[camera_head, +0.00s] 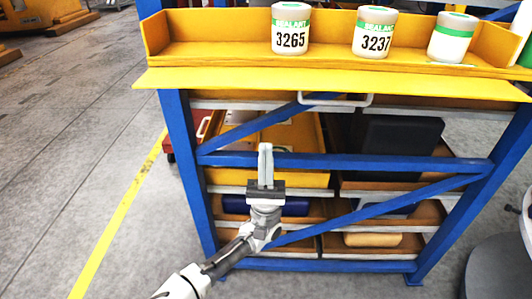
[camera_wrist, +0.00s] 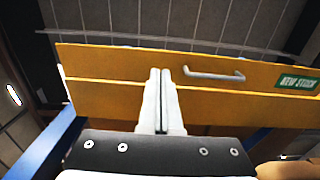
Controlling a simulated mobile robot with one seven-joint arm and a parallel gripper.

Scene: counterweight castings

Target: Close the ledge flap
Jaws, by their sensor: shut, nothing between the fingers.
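The ledge flap (camera_head: 220,80) is a long yellow panel along the front of the yellow ledge, folded outward and open. Its pale bar handle (camera_head: 335,99) shows under its front edge, right of my gripper. In the wrist view the flap (camera_wrist: 110,62) crosses the picture, with the grey handle (camera_wrist: 214,76) and a green NEW STOCK label (camera_wrist: 298,82) on its face. My gripper (camera_head: 265,147) points up, below the flap and left of the handle. Its fingers, also in the wrist view (camera_wrist: 159,72), are shut and empty. I cannot tell whether they touch the flap.
Three white-and-green sealant tubs, the left one (camera_head: 291,28) marked 3265, stand on the ledge (camera_head: 200,48) behind the flap. A blue rack frame (camera_head: 350,160) with diagonal braces and loaded shelves is below. Open concrete floor (camera_head: 70,140) lies at left, with a yellow line.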

